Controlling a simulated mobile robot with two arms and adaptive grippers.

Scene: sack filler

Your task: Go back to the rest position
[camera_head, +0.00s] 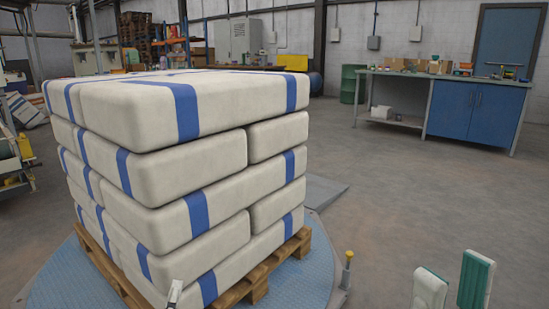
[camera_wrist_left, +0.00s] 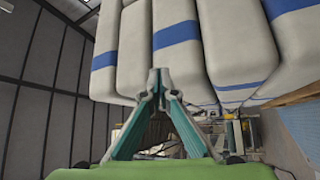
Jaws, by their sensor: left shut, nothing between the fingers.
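My left gripper (camera_head: 175,291) shows only as a small tip at the bottom edge of the head view, in front of the sack stack's lower part. In the left wrist view my left gripper (camera_wrist_left: 159,76) has its fingertips together with nothing between them, and the sacks (camera_wrist_left: 180,45) appear beyond the tips. My right gripper (camera_head: 453,280) is at the bottom right of the head view. Its two green-and-white fingers stand apart with bare floor between them. The rest of both arms is out of the head view.
White sacks with blue bands (camera_head: 190,205) are stacked in several layers on a wooden pallet (camera_head: 262,278). The pallet stands on a blue round plate (camera_head: 310,280), with a yellow-topped post (camera_head: 348,268) beside it. A workbench (camera_head: 470,105) stands back right. The floor between is clear.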

